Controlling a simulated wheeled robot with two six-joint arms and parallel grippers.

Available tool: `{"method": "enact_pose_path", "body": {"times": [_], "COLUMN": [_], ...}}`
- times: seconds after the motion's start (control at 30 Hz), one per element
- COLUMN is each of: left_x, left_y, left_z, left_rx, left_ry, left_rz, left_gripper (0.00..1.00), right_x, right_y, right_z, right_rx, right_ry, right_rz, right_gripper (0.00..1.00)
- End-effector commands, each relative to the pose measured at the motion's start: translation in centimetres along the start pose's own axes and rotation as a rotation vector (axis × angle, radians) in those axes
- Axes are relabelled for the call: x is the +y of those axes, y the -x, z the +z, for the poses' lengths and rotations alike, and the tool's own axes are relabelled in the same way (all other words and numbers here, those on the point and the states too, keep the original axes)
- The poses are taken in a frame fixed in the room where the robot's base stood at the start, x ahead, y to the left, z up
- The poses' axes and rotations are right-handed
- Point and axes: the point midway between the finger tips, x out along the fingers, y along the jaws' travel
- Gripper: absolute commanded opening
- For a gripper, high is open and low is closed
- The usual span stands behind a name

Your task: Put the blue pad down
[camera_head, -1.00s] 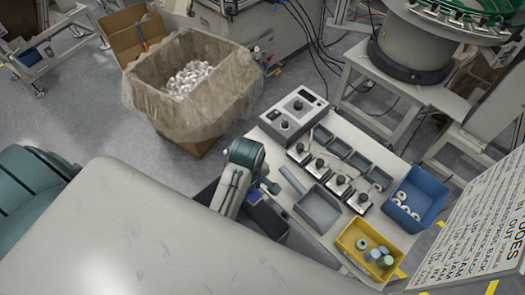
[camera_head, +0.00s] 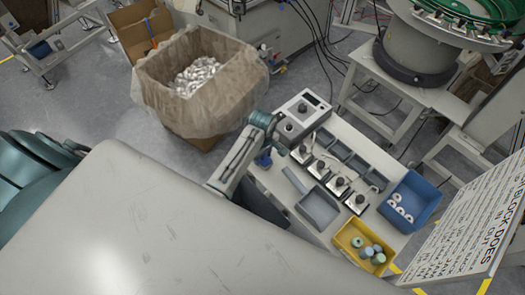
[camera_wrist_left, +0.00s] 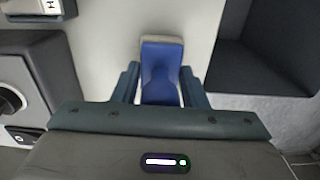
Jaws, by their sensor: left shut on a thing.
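The blue pad (camera_wrist_left: 160,72) shows in the left wrist view between my left gripper's fingers (camera_wrist_left: 160,88). It is blue with a pale grey far end, and a pale surface lies behind it. I cannot tell whether it touches that surface. In the head view my left gripper (camera_head: 265,156) is over the left edge of the white table (camera_head: 283,186), just below the grey control box. A small blue part of the pad (camera_head: 264,161) shows there; my arm hides the rest. My right gripper is out of view.
The grey control box (camera_head: 296,117), several small black-knobbed units and a grey tray (camera_head: 318,208) stand on the table. A yellow bin (camera_head: 345,236) and a blue bin (camera_head: 428,195) sit at its right. A lined carton (camera_head: 165,105) stands left of it.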

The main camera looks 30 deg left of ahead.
Motion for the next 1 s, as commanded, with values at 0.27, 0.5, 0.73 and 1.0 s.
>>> {"method": "enact_pose_path", "body": {"times": [0.27,0.5,0.73,1.0], "left_x": [0.0,0.0,0.0,0.1], "left_y": [-0.3,-0.6,-0.6,1.2], "left_z": [0.0,0.0,0.0,0.0], "left_rx": [0.001,0.001,0.001,0.002], "left_ry": [0.000,0.000,0.000,0.000], "left_rz": [0.002,0.001,0.001,0.004], "left_gripper": [0.17,0.61,0.61,0.61], "right_x": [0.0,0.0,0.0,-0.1], "right_y": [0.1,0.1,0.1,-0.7], "right_z": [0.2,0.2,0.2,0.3], "right_rx": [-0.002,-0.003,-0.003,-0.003], "right_ry": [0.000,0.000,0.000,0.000], "right_rz": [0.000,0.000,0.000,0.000], "right_gripper": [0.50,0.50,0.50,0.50]}}
